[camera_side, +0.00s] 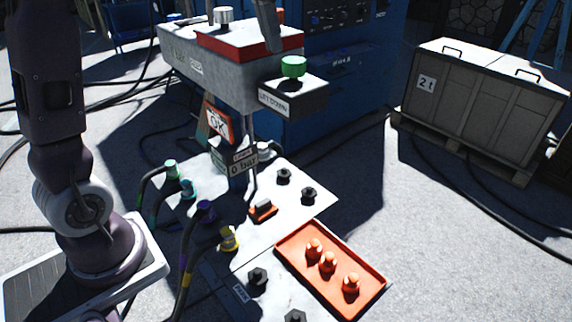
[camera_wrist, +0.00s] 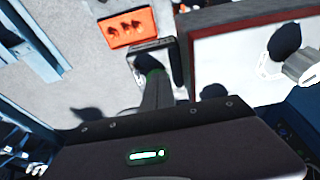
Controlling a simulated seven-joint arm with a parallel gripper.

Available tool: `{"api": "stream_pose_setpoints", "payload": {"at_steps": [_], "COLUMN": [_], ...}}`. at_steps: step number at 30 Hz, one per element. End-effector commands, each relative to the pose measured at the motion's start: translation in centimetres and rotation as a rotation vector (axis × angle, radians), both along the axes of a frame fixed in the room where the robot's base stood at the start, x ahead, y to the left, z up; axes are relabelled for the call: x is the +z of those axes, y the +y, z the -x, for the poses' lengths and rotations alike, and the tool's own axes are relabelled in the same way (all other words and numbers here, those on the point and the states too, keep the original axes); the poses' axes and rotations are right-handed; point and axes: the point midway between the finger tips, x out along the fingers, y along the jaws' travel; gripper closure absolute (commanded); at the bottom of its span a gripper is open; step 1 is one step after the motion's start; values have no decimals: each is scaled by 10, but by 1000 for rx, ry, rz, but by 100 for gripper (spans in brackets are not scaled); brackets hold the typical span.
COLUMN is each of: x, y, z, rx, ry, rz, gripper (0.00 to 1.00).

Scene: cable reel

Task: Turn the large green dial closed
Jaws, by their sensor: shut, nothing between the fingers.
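The large green dial (camera_side: 293,66) sits on top of a small grey block (camera_side: 292,97) labelled "LET DOWN", which juts from the front of the grey machine. My gripper (camera_side: 274,46) comes down from the top edge of the side view, close to the dial on its left. Its shut fingers (camera_wrist: 155,78) show in the wrist view with nothing between them. A sliver of green shows at their tips there, and the fingers hide most of the dial. I cannot tell whether they touch it.
The machine has a red-edged top (camera_side: 250,42) with a silver knob (camera_side: 223,15). A grey crate (camera_side: 440,100) stands right.

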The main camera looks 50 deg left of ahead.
Motion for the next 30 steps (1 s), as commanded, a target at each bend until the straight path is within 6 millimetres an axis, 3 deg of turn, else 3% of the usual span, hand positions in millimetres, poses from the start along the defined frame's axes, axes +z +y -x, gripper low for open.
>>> {"api": "stream_pose_setpoints", "payload": {"at_steps": [3, 9, 30], "x": [-17, -31, -31], "y": [0, 0, -1], "z": [1, 0, -4], "rx": [0, 0, 0], "ry": [3, 1, -1], "rz": [1, 0, 0], "gripper": [100, 100, 100]}}
